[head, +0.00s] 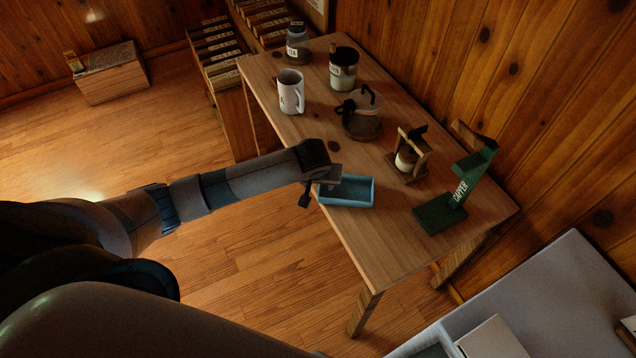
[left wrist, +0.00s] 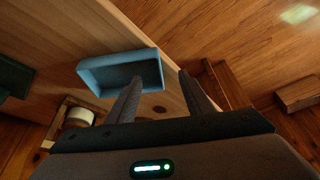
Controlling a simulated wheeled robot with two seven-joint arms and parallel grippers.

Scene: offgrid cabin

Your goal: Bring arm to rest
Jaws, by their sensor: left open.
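My left gripper (head: 318,186) is at the near left edge of the wooden table, beside and partly over the left end of a blue tray. In the left wrist view its two fingers (left wrist: 157,90) are spread apart with nothing between them. The blue tray (head: 347,204) sits on the table and looks empty; it also shows in the left wrist view (left wrist: 120,56). My left arm reaches in from the left across the floor area. My right gripper is not in view.
The wooden table (head: 400,250) also holds a white mug (head: 291,92), jars (head: 343,70), a glass pot (head: 362,122), a small wooden-framed item (head: 407,160) and a green capper (head: 455,195). Crates (head: 215,50) stand behind. A grey surface (head: 560,290) is at lower right. Floor at left is open.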

